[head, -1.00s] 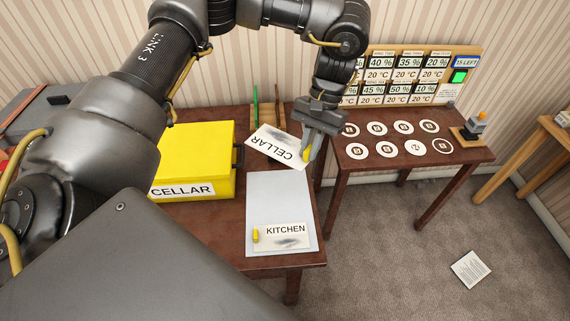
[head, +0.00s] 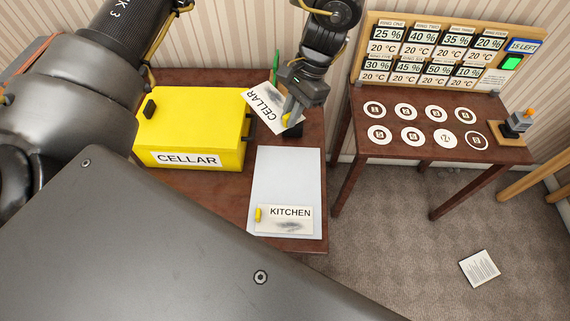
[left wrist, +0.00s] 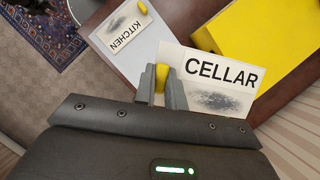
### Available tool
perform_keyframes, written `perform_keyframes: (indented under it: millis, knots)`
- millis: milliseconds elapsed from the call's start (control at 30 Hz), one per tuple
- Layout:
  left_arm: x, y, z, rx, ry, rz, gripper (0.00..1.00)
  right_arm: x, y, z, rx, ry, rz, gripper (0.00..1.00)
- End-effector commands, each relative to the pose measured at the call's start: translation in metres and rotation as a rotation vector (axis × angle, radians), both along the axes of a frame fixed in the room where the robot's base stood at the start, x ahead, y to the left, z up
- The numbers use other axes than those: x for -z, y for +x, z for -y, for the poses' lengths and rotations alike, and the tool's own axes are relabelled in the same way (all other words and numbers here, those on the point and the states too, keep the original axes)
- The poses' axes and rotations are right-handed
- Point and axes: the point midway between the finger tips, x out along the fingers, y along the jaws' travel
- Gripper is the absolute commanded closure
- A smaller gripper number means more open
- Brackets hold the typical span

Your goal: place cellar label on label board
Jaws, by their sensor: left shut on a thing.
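My left gripper (head: 291,113) is shut on the cellar label (head: 265,103), a white card with black CELLAR lettering and a grey smudge. It grips the card by a yellow tab at one end; the tab and card also show in the left wrist view (left wrist: 215,78). The card is tilted, over the back of the brown table beside the yellow box. The label board (head: 285,170), a pale grey panel, lies on the table in front of it. A KITCHEN label (head: 290,213) with a yellow tab lies at the board's near end. My right gripper is not in view.
A yellow box (head: 195,120) marked CELLAR stands left of the board. A second table (head: 400,148) at right holds round white discs, a display panel (head: 430,60) and a small device. The board's far part is bare. A paper lies on the carpet.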

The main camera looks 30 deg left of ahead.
Motion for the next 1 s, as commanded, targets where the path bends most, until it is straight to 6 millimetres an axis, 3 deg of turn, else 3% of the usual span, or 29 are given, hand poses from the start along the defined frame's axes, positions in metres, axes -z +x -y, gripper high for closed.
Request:
perform_keyframes:
  millis: [200, 500, 700, 1000]
  knots:
    - [0.045, -0.023, 0.008, 0.766, 0.004, -0.006, 1.00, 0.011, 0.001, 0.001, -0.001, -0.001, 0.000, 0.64]
    - [0.086, -0.043, 0.012, 1.843, -0.001, -0.005, 1.00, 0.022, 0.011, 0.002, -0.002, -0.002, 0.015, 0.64]
    - [0.101, -0.048, 0.010, 2.366, -0.002, 0.003, 1.00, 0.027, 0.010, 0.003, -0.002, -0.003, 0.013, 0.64]
    - [0.115, -0.053, 0.004, 2.903, -0.003, 0.013, 1.00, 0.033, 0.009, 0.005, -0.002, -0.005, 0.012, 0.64]
